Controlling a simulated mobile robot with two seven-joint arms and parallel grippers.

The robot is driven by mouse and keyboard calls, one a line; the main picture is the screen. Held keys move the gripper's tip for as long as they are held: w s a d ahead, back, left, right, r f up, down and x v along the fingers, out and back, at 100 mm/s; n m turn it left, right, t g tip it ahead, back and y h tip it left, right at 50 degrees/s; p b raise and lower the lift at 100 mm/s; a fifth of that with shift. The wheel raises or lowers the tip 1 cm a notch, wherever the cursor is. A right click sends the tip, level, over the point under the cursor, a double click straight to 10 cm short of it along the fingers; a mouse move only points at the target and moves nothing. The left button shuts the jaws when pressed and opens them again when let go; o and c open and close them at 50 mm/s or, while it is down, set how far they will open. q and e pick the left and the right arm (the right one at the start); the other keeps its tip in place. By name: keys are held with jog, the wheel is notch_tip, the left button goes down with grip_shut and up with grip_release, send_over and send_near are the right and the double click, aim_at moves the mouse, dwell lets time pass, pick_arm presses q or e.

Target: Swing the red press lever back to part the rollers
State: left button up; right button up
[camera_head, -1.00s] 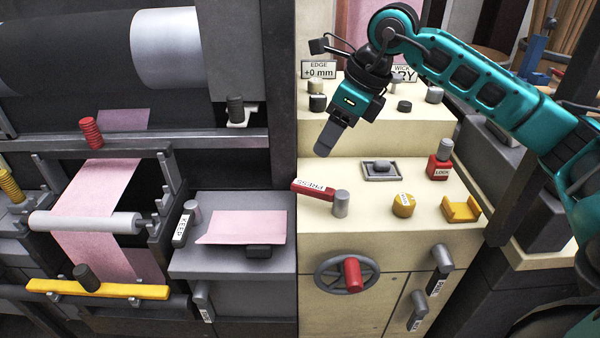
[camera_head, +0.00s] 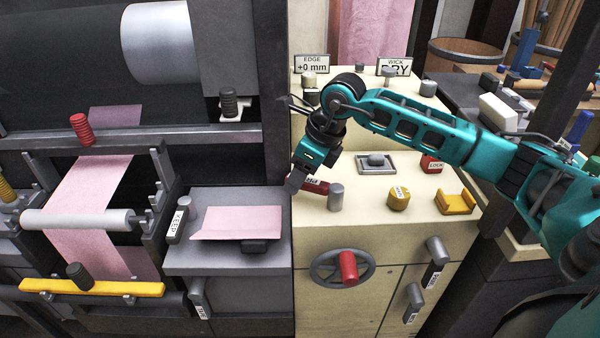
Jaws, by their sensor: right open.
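The red press lever (camera_head: 321,188) lies on the left part of the cream console's lower top, beside a grey upright post (camera_head: 335,197). Its left end and most of its label are hidden behind my right gripper. My right gripper (camera_head: 294,184) is open, pointing down at the lever's left end; I cannot tell whether its fingers touch the lever. My left gripper is not in view.
A grey tray (camera_head: 376,163), a yellow knob (camera_head: 398,198), a yellow cradle (camera_head: 455,203) and a red lock block (camera_head: 431,165) stand on the console (camera_head: 385,225). A handwheel (camera_head: 342,268) juts from its front. A pink sheet (camera_head: 237,222) lies on the grey ledge to the left.

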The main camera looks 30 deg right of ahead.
grip_shut()
dwell(0.5)
